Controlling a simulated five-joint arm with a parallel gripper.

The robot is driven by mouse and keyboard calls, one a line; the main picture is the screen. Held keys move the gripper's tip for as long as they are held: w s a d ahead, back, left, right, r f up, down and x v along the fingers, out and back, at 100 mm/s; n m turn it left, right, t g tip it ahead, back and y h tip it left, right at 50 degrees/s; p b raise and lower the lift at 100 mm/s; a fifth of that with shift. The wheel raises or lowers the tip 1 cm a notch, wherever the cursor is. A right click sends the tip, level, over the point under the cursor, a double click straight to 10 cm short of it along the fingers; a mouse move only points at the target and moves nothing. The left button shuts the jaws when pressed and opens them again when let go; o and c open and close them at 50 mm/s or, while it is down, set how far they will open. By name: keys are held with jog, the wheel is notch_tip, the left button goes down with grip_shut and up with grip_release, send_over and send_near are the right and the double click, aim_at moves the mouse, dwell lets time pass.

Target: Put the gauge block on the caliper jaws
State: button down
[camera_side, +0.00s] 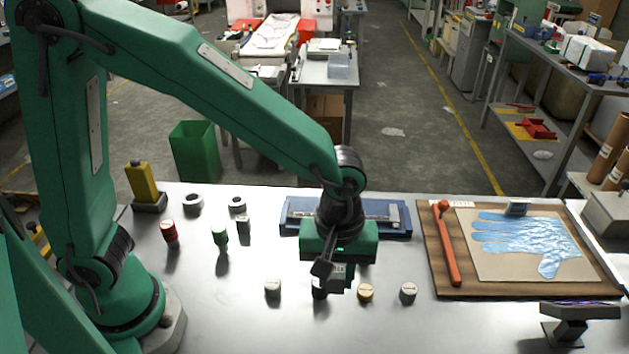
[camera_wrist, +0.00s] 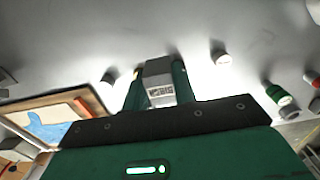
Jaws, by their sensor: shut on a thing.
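A grey block with dark printed marks, which looks like the gauge block (camera_wrist: 160,82), sits between the two green fingers in the wrist view. My gripper (camera_side: 332,278) is shut on it and holds it above the front middle of the table. In the side view the block is mostly hidden by the fingers. A silver caliper (camera_side: 386,213) lies in a blue case (camera_side: 402,231) behind my gripper. My wrist covers the middle of the caliper, and I cannot make out its jaws clearly.
Small capped cylinders stand nearby: white (camera_side: 273,288), yellow (camera_side: 365,292), another white (camera_side: 408,292), red (camera_side: 168,232) and green (camera_side: 219,236). A wooden board (camera_side: 440,278) at right bears a blue film glove (camera_side: 520,238) and an orange tool (camera_side: 447,245). A black stand (camera_side: 578,312) is front right.

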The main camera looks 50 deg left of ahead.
jog(key=shift+w+a, duration=0.1)
jog(key=shift+w, duration=0.05)
dwell(0.4)
jog(key=shift+w+a+r, duration=0.25)
jog(key=shift+w+a, duration=0.15)
jog(key=shift+w, duration=0.05)
jog(key=w+a+r+m, duration=0.3)
jog(key=w+a+m, duration=0.1)
jog(key=a, duration=0.6)
jog(key=w+a+r+m, duration=0.4)
jog(key=w+a+m, duration=0.1)
jog(key=a, duration=0.5)
jog(key=shift+w+a+r, duration=0.25)
jog(key=shift+w, duration=0.25)
jog(key=shift+w+d+f, duration=0.1)
jog(key=w+d+f+m, duration=0.7)
jog(key=w+d+m, duration=0.2)
jog(key=w, duration=0.1)
jog(key=w+a+f, duration=0.1)
jog(key=a+f, duration=0.1)
jog(key=a, duration=0.1)
jog(key=w+a+f, duration=0.2)
jog(key=a, duration=0.2)
jog(key=w+a+f, duration=0.2)
jog(key=a, duration=0.1)
jog(key=shift+w+a+f, duration=0.15)
jog(key=shift+a+f, duration=0.2)
